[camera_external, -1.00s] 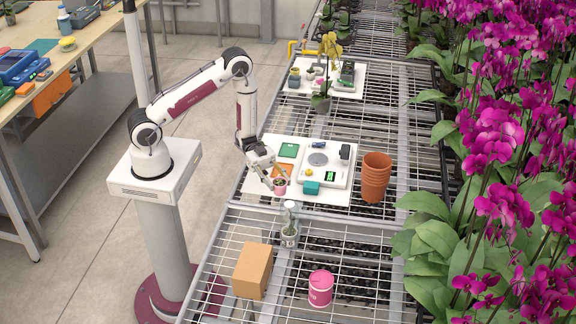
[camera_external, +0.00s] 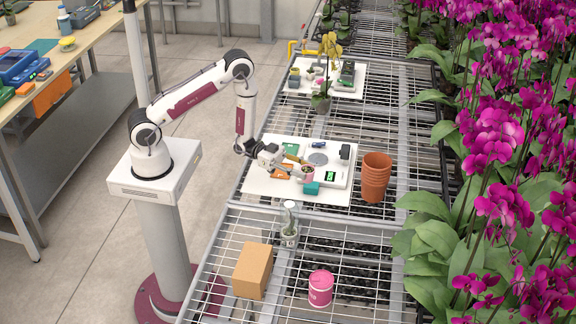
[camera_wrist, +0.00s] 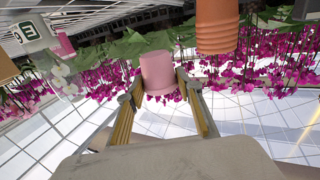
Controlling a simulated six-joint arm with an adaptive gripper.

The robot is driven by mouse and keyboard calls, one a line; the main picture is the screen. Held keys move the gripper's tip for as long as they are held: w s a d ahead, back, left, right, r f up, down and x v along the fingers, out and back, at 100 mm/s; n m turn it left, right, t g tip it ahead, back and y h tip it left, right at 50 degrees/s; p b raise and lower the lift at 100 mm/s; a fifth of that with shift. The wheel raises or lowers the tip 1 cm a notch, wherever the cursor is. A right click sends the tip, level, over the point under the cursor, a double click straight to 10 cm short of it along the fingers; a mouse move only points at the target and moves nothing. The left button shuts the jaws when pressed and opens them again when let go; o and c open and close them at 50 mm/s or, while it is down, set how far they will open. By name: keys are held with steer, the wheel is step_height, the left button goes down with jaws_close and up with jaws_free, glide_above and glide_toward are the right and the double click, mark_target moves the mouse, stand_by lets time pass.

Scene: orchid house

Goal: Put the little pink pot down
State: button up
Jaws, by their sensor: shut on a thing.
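The little pink pot (camera_external: 308,172) is in my gripper (camera_external: 299,170), over the left edge of the white weighing scale (camera_external: 339,170). In the wrist view the pink pot (camera_wrist: 158,73) sits between the two yellowish fingers of my gripper (camera_wrist: 160,98), which are closed on its sides. My gripper points sideways to the right. I cannot tell how high the pot is above the scale or the white board (camera_external: 258,189). Plant tops inside the pot are not clear.
Stacked terracotta pots (camera_external: 376,177) stand right of the board. A teal block (camera_external: 312,188) lies just below the pot. Green (camera_external: 290,148) and orange (camera_external: 280,171) trays are left. A glass bottle (camera_external: 289,228), cardboard box (camera_external: 252,270) and pink tub (camera_external: 321,288) stand nearer.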

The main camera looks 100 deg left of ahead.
steer(key=shift+w+a+r+n+t+y, duration=0.4)
steer(key=shift+w+a+r+n+y, duration=0.35)
steer(key=shift+y, duration=0.45)
steer(key=y, duration=0.1)
step_height(320, 180, up, 8)
steer(key=n+y, duration=0.4)
steer(key=y, duration=0.1)
glide_above(313, 171)
steer(key=shift+r+t, duration=0.15)
steer(key=shift+t, duration=0.15)
steer(key=d+r+m+h, duration=0.1)
steer(key=d+r, duration=0.3)
steer(key=d, duration=0.4)
steer(key=shift+h, duration=0.3)
steer(key=shift+w+a, duration=0.1)
